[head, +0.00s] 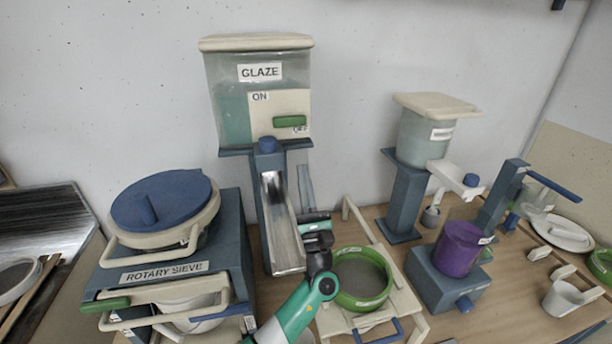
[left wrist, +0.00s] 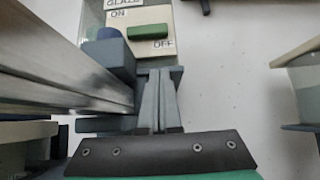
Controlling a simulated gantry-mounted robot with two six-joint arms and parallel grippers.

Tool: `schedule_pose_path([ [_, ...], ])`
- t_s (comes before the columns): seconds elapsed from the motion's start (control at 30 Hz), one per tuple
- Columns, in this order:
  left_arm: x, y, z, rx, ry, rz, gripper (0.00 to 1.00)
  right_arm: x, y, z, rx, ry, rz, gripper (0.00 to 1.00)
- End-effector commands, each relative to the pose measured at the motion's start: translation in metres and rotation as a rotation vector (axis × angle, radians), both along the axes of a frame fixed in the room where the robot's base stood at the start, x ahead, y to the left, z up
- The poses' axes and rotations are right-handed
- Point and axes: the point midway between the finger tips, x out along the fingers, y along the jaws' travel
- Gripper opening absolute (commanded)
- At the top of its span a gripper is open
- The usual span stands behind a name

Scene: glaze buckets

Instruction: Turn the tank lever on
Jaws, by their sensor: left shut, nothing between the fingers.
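The glaze tank (head: 228,95) stands at the back against the wall, with a cream panel marked ON at upper left and OFF at lower right. Its green lever (head: 290,121) lies roughly horizontal, just above the OFF mark. The lever also shows in the left wrist view (left wrist: 148,31), beside OFF. My left gripper (head: 304,170) is below the lever and right of the metal chute, pointing up toward the tank. In the left wrist view its grey fingers (left wrist: 160,78) are together and empty, apart from the lever. My right gripper is not in view.
The metal chute (head: 282,225) and its blue knob (head: 267,145) stand close left of my left gripper. A green-rimmed sieve (head: 361,279) sits to its right. The rotary sieve (head: 165,245) stands at left, a smaller tank (head: 425,135) at right. The wall area right of the glaze tank is clear.

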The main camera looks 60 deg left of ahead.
Motion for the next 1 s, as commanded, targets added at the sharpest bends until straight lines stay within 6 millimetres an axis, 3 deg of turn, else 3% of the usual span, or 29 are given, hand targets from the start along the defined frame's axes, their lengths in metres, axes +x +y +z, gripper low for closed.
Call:
schedule_pose_path([
  [0.2, 0.007, 0.033, 0.033, 0.002, -0.004, 0.002, 0.00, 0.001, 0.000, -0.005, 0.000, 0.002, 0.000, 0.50],
  [0.4, 0.007, 0.030, 0.064, 0.002, -0.004, -0.001, 0.00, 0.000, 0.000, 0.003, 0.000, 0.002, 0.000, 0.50],
  [1.0, 0.007, 0.034, 0.070, 0.001, -0.003, 0.001, 0.00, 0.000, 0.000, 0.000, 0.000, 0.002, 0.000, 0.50],
])
